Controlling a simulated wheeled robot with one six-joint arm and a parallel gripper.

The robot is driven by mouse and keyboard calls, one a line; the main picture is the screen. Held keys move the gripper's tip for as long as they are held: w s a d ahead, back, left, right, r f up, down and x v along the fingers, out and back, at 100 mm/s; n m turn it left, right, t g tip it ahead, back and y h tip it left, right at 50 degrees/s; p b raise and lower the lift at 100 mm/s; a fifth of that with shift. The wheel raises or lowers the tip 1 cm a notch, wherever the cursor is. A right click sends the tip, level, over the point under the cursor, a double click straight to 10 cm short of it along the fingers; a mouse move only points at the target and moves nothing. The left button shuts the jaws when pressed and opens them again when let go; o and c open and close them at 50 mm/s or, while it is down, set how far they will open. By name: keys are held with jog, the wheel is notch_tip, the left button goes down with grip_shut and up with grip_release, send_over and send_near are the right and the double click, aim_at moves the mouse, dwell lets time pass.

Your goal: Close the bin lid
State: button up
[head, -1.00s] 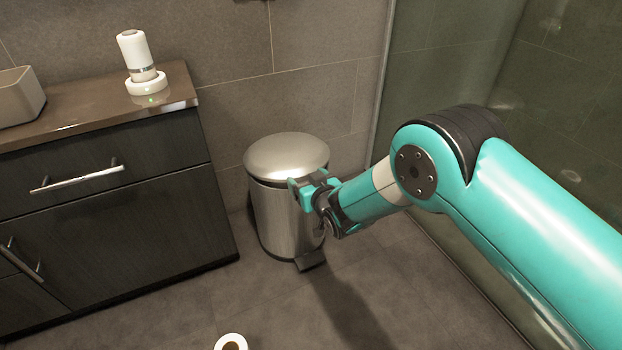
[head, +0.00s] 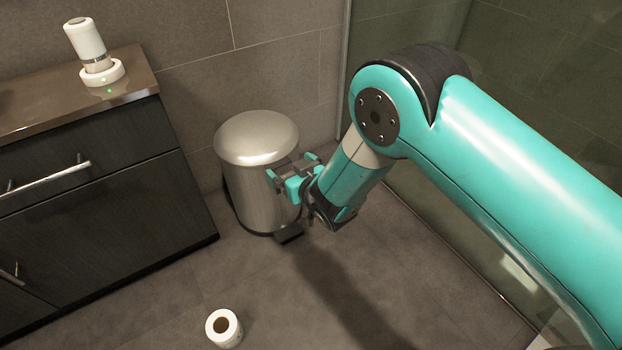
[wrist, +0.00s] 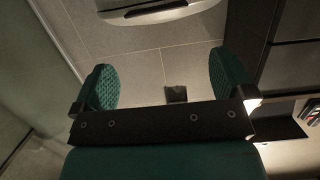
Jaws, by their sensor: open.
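The bin (head: 262,190) is a round brushed-metal can standing on the floor in the head view, beside the vanity. Its domed lid (head: 256,136) lies down over the top, with no clear gap at the rim. Its dark pedal (head: 289,233) sits at the front foot. My gripper (head: 292,170) is open and empty at the bin's front right, just below lid height. It overlaps the bin's right side in the picture; I cannot tell whether it touches. In the wrist view, nothing shows between the two fingers of my gripper (wrist: 163,80).
The dark vanity (head: 100,215) with bar handles stands left of the bin. A white bottle on a round base (head: 102,72) is on its top. A paper roll (head: 223,328) is on the floor in front. A glass panel (head: 400,165) stands at right.

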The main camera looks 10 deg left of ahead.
jog(key=b+v, duration=0.6)
jog(key=v, duration=0.4)
jog(key=shift+s, duration=0.2)
jog(key=shift+d, duration=0.15)
